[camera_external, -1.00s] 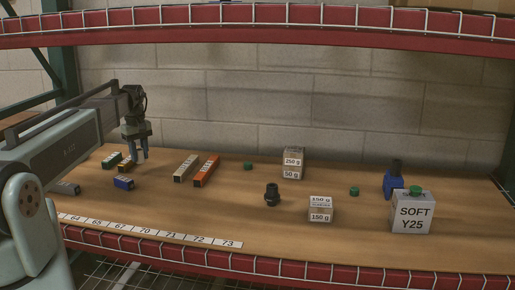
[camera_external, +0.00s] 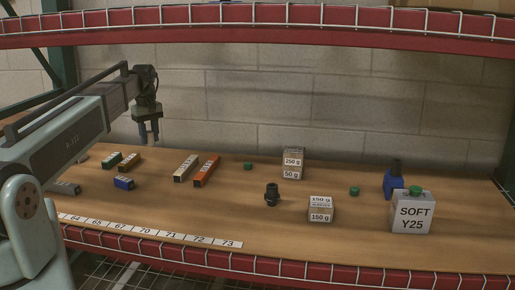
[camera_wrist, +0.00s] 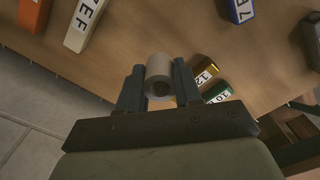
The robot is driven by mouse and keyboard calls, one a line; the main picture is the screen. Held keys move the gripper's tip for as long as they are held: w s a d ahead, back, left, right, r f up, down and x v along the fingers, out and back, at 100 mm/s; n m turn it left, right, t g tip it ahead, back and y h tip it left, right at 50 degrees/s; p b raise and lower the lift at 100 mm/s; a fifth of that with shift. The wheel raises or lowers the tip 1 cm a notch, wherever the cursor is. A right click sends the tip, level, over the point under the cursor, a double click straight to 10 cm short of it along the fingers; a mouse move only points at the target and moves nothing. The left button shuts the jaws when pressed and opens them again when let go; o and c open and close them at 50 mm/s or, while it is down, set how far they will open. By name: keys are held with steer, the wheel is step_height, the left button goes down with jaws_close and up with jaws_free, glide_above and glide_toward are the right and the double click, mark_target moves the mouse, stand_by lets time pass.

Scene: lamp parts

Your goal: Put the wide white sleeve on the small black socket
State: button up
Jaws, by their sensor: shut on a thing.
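The wide white sleeve (camera_wrist: 158,62) shows in the wrist view as a pale, greyish hollow cylinder between my gripper's fingers. My gripper (camera_external: 149,140) is shut on it, with a finger against each side. In the external view my gripper is raised above the board at the left, fingers down, and I cannot make out the sleeve there. The small black socket (camera_external: 272,195) stands upright on the board near the middle, well to the right of my gripper and lower. It looks bare and nothing touches it.
White (camera_external: 186,168) and orange (camera_external: 206,171) long boxes lie between my gripper and the socket.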

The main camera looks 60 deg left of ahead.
steer(key=w+d+r+m, duration=0.1)
steer(key=w+d+m, duration=0.1)
steer(key=w+d, duration=0.8)
step_height(320, 180, up, 6)
steer(key=m, duration=1.4)
glide_above(272, 195)
steer(key=a, duration=0.1)
steer(key=shift+w+a+f, duration=0.1)
steer(key=shift+w+f, duration=0.05)
steer(key=shift+f, duration=1.55)
steer(key=shift+w+f, duration=0.15)
steer(key=shift+f, duration=1.55)
steer(key=shift+w+a+f, duration=0.1)
steer(key=shift+w+f, duration=0.05)
steer(key=shift+f, duration=1.55)
steer(key=shift+f, duration=0.35)
steer(key=o, duration=1)
